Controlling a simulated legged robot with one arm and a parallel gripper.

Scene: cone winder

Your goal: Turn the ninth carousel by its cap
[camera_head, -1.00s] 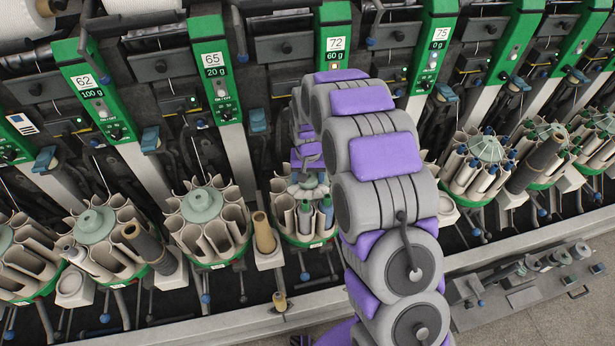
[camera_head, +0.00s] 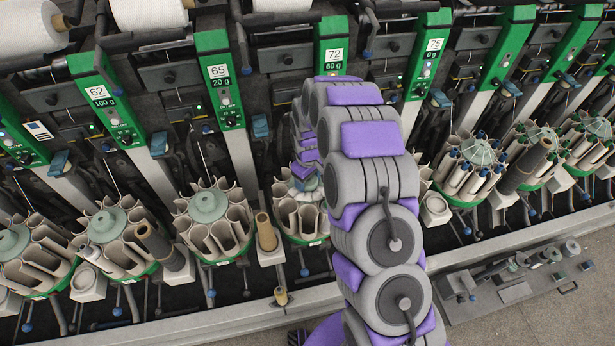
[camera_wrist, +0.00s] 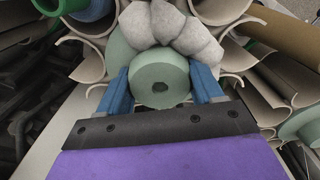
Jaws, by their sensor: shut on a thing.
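The carousel (camera_head: 303,228) under my gripper stands below the station marked 72, with cream tube pockets around it and a green base rim. Its right side is hidden behind my arm in the head view. In the head view my gripper is small and mostly hidden. A green and a blue bobbin (camera_wrist: 92,8) sit in pockets at the wrist view's upper left.
Neighbouring carousels stand close on the left (camera_head: 210,225) and right (camera_head: 472,165). A brown cone (camera_head: 266,232) stands on a holder just left of the held carousel. Pale grey lumps (camera_wrist: 175,28) lie beyond the cap. A metal rail (camera_head: 200,325) runs along the front.

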